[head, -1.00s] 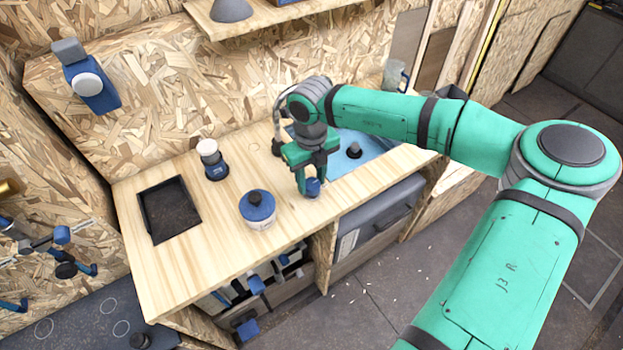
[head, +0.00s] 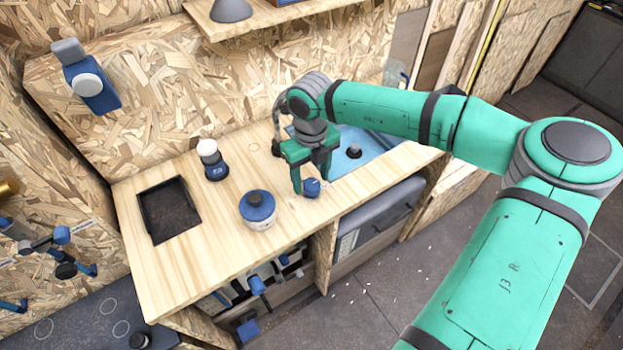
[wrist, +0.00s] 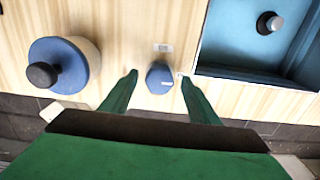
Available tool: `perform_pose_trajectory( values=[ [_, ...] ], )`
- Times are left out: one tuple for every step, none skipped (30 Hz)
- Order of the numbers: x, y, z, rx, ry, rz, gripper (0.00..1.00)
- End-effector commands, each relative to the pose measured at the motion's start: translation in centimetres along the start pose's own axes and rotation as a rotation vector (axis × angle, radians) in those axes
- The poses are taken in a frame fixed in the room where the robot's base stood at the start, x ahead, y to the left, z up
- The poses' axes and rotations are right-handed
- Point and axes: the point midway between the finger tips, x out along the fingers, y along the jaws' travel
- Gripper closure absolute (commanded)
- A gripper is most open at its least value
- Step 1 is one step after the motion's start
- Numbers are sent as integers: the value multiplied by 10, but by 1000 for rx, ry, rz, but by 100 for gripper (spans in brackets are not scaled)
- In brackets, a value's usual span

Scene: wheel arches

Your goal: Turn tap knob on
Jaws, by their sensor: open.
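The tap knob is a small blue knob (head: 311,187) on the wooden counter, left of the sink. It also shows in the wrist view (wrist: 159,78), between and just beyond my fingertips. My gripper (head: 311,182) is open and points down at the knob, with one finger on each side of it. In the wrist view my gripper's fingers (wrist: 159,75) stand apart with the knob between them, and I see a gap on both sides. The blue sink (head: 365,150) is partly hidden behind my gripper and arm.
A blue-lidded pot (head: 258,207) stands on the counter just left of my gripper. A blue and white jar (head: 212,160) and a black tray (head: 170,209) are farther left. The counter's front edge is close to the knob. A shelf (head: 270,14) hangs above.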

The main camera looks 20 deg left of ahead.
Motion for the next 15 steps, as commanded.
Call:
perform_pose_trajectory(
  values=[
    [-8, 0, 0, 0, -1, -1, 45],
    [-13, -1, 0, 1, -1, -2, 45],
    [-20, -1, 0, 0, -2, -3, 45],
    [-26, -1, 0, 1, -2, -3, 45],
    [-32, -1, 0, 1, -1, -3, 45],
    [-39, -1, 0, 1, -1, -4, 45],
    [-46, 0, 0, 0, -2, -3, 45],
    [-51, 0, 0, 0, -2, -3, 45],
    [-58, -1, 0, 0, -1, -3, 45],
    [-63, 0, 0, 0, 0, -3, 45],
    [-68, 0, 0, 0, 0, -3, 45],
    [-75, 0, 0, -1, -1, -3, 45],
    [-78, 0, 0, 0, -1, -2, 45],
    [-82, 0, 0, 0, 0, -1, 45],
    [-86, 0, 0, 1, 0, -1, 45]
  ],
)
